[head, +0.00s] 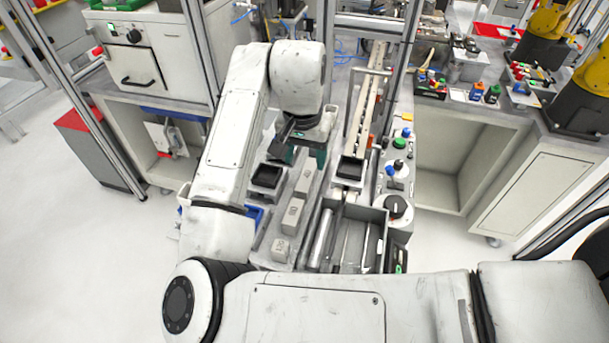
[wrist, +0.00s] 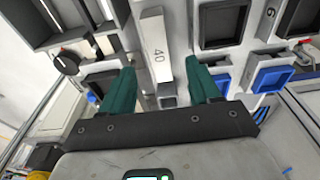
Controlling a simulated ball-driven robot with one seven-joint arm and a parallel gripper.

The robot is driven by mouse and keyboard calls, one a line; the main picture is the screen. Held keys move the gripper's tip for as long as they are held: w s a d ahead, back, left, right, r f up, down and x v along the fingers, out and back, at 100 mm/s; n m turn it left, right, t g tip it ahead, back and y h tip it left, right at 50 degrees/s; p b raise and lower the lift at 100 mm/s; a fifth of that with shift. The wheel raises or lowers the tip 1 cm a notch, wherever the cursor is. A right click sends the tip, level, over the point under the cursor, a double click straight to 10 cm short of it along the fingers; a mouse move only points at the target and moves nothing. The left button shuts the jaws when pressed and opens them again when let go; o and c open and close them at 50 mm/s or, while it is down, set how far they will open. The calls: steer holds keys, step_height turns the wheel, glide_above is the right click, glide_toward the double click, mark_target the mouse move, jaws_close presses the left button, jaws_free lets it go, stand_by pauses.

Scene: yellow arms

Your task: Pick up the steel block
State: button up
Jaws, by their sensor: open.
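Pale grey metal-like blocks stand in a row on the workbench in the head view: a near block (head: 280,249), a middle block (head: 292,214) and a far block (head: 305,180). I cannot tell for sure which one is the steel block. In the wrist view a long pale block marked 40 (wrist: 156,48) lies ahead, in line with the gap between my fingers. A smaller grey piece (wrist: 166,96) sits between the fingers, apart from both. My gripper (wrist: 162,72) has green fingers spread wide, with nothing held. In the head view my gripper (head: 306,152) is partly hidden by my arm.
A black tray (head: 267,176) lies left of the blocks, and another black tray (head: 350,169) lies right. A grey open box (head: 375,215) and a panel with a black knob (head: 397,207) stand at right. Blue bins (wrist: 271,77) flank the wrist view's right side.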

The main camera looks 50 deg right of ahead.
mark_target(307, 174)
steer(key=shift+w+d+f+p, duration=0.15)
steer(key=shift+f+p, duration=0.15)
steer(key=shift+f, duration=0.8)
steer(key=shift+s+d+f+p, duration=0.1)
steer(key=shift+d+f+p, duration=0.15)
steer(key=shift+f, duration=0.9)
steer(key=shift+w+d+f+p, duration=0.1)
steer(key=shift+f+p, duration=0.25)
steer(key=shift+f, duration=0.75)
steer(key=shift+c, duration=0.3)
jaws_close()
steer(key=shift+r, duration=0.1)
